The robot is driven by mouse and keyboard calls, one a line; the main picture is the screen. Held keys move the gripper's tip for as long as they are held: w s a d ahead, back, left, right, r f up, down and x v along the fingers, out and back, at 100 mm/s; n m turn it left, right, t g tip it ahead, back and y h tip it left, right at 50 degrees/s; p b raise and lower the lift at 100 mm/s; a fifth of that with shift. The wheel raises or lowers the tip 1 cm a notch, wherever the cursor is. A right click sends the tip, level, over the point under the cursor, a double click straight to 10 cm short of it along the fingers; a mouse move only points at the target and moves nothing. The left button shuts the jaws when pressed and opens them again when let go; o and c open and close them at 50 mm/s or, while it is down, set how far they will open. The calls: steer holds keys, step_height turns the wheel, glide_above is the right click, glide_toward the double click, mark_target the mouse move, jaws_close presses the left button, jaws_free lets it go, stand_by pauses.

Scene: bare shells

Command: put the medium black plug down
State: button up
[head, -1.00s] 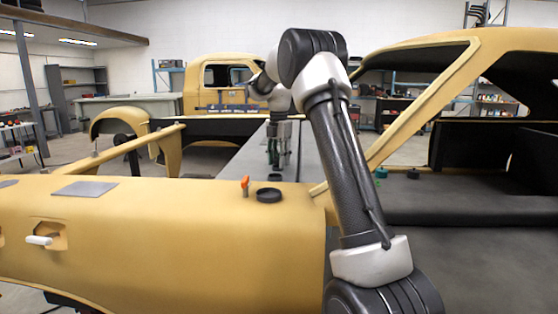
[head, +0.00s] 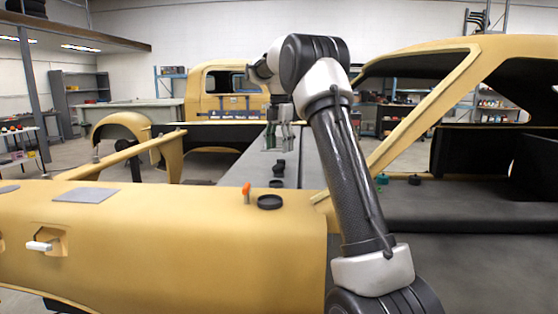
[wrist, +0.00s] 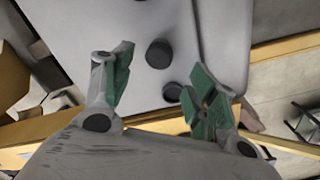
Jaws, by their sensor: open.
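The black plug that I take for the medium one (head: 280,166) stands on the long grey panel (head: 302,172) in the head view. In the wrist view the same plug (wrist: 159,54) is the larger of two dark round plugs on the pale grey surface. My gripper (head: 279,138) is above it in the head view, with a gap between fingertips and plug. In the wrist view the green-padded fingers of my gripper (wrist: 163,72) are spread wide and hold nothing. A smaller black plug (wrist: 172,92) sits close beside the larger; it also shows in the head view (head: 276,183).
A wide black round piece (head: 270,202) and an orange-topped peg (head: 246,190) stand on the near yellow body shell (head: 180,235). A flat grey plate (head: 86,195) lies at its left. A teal piece (head: 381,179) and a black knob (head: 415,180) are right of my arm.

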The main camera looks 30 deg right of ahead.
steer(key=s+a+r+m, duration=0.3)
steer(key=s+r+m, duration=0.1)
steer(key=s+r, duration=0.25)
steer(key=s+a+r+m+t, duration=0.1)
steer(key=s+a+m, duration=0.1)
steer(key=s+m, duration=0.35)
steer(key=s+a+r+m+t, duration=0.1)
steer(key=s+a+m, duration=0.1)
steer(key=s, duration=0.6)
steer(key=s+a+f+m+t, duration=0.1)
steer(key=s+f+m, duration=0.4)
steer(key=s, duration=0.5)
steer(key=s+a+f+m+t, duration=0.1)
steer(key=s+a+f+m, duration=0.1)
steer(key=s+f+m, duration=0.4)
steer(key=s+f, duration=0.2)
steer(key=s, duration=0.2)
steer(key=shift+s, duration=0.25)
